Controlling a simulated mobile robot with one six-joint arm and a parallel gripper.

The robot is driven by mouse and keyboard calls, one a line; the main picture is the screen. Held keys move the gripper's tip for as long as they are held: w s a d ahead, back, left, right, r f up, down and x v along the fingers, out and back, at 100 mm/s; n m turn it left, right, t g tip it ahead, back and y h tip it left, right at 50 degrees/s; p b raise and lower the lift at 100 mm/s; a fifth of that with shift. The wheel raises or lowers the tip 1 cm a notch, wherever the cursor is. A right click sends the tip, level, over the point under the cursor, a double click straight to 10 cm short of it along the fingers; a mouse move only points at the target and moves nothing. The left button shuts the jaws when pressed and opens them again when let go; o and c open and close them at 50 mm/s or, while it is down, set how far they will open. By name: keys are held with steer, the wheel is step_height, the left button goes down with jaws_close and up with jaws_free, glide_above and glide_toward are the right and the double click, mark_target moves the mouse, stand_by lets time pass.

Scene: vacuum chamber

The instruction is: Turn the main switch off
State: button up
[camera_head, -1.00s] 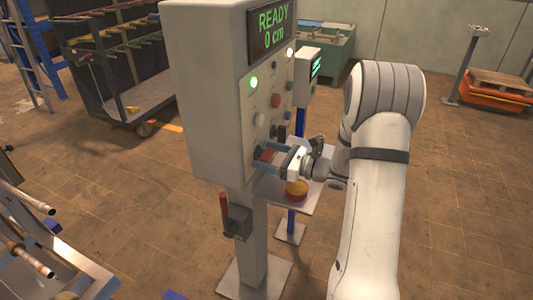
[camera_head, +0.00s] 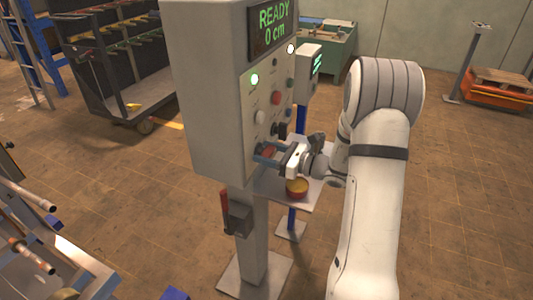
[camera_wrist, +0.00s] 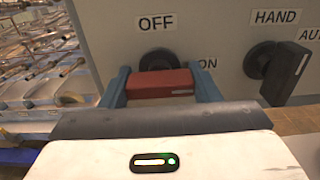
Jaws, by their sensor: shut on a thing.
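The main switch is a red bar handle (camera_wrist: 160,84) on a dark round base on the grey cabinet front. An OFF label sits above it and an ON label to its right. The handle lies level in the wrist view, and its white mark is at the right end, on the ON side. My gripper (camera_wrist: 165,88) has its blue fingers at both ends of the handle and is shut on it. In the head view my gripper (camera_head: 266,156) is at the lower part of the cabinet front, and the handle is mostly hidden between the fingers.
The control cabinet (camera_head: 215,100) shows READY and 0 cm, with lit lamps and several buttons. A black selector knob (camera_wrist: 283,68) marked HAND is close to the right of the switch. A yellow-and-red button (camera_head: 297,187) is on a plate below my gripper.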

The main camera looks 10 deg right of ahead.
steer(key=shift+f+n+b, duration=0.15)
steer(key=shift+n+b, duration=0.15)
steer(key=shift+b, duration=0.25)
steer(key=n+b, duration=0.1)
steer(key=b, duration=0.1)
steer(key=n+b, duration=0.1)
steer(key=b, duration=0.2)
steer(key=shift+d+f+n, duration=0.1)
steer(key=shift+f+n, duration=0.2)
steer(key=n+b, duration=0.6)
steer(key=b, duration=0.6)
steer(key=n+b, duration=0.4)
steer(key=b, duration=0.4)
steer(key=shift+n+b, duration=0.35)
steer(key=shift+n, duration=0.05)
steer(key=n+b, duration=0.2)
steer(key=b, duration=0.1)
steer(key=shift+b, duration=0.35)
steer(key=shift+r+n+b, duration=0.3)
steer(key=shift+n+b, duration=0.6)
steer(key=shift+b, duration=0.35)
steer(key=shift+r, duration=0.1)
